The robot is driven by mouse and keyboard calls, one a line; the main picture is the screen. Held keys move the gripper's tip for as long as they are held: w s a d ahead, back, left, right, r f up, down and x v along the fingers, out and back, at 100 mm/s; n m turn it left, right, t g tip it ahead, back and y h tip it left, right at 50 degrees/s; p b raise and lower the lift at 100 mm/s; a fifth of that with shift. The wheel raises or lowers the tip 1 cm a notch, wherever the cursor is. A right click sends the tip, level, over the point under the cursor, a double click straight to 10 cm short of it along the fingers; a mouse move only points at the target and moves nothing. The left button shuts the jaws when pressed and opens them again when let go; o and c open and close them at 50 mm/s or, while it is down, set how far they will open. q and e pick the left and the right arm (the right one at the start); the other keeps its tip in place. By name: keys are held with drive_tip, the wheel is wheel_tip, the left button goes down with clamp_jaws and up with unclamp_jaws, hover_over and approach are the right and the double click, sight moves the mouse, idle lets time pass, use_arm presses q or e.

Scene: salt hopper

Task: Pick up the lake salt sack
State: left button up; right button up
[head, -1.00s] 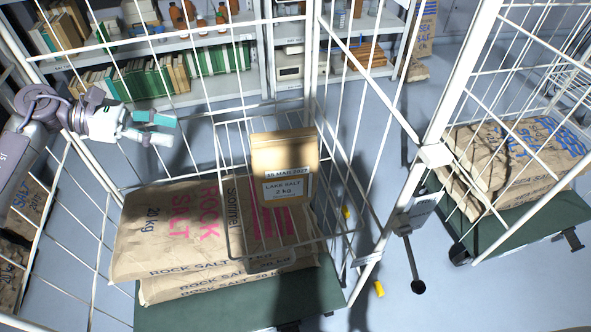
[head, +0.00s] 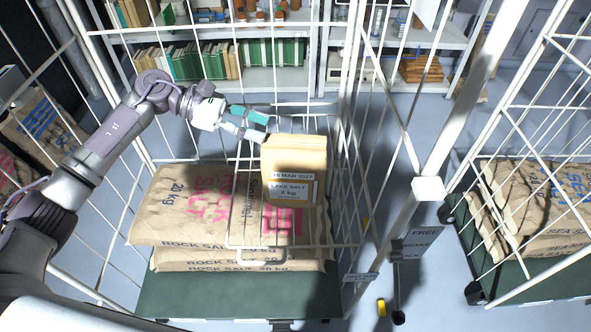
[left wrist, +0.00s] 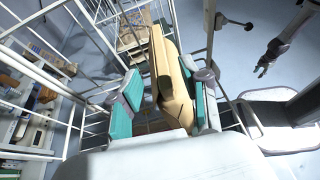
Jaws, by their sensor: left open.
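The lake salt sack (head: 292,170) is a small tan paper bag with a white label reading "LAKE SALT 2 kg". It stands upright in a wire basket (head: 262,262) on the trolley cage. My left gripper (head: 264,128) is open at the sack's upper left edge. In the left wrist view the sack (left wrist: 170,85) shows between and beyond the two teal-padded fingers of my left gripper (left wrist: 166,98); I see no clear grip on it. My right gripper (left wrist: 264,66) shows small at the upper right of the left wrist view, too small to read.
Rock salt sacks (head: 190,215) lie stacked on the green trolley base (head: 220,303) under the basket. White cage bars surround the area. Another trolley with sea salt sacks (head: 545,205) stands at right. Shelves with books (head: 205,62) line the back.

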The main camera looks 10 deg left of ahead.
sight(289, 137)
use_arm(q)
drive_tip(key=x, duration=0.2)
drive_tip(key=shift+d+p, duration=0.3)
drive_tip(key=shift+d, duration=0.15)
drive_tip(key=shift+w+d+f, duration=0.1)
drive_tip(key=shift+d+f, duration=0.05)
drive_tip(key=shift+d, duration=0.15)
drive_tip(key=shift+d+p, duration=0.25)
drive_tip(key=shift+p, duration=0.05)
drive_tip(key=p+x, duration=0.2)
drive_tip(key=x, duration=0.2)
drive_tip(key=shift+d+f+p, duration=0.15)
drive_tip(key=shift+p, duration=0.25)
drive_tip(key=shift+d+f, duration=0.15)
drive_tip(key=shift+f, duration=0.05)
clamp_jaws()
use_arm(e)
wheel_tip(289, 137, up, 4)
drive_tip(key=shift+r, duration=0.15)
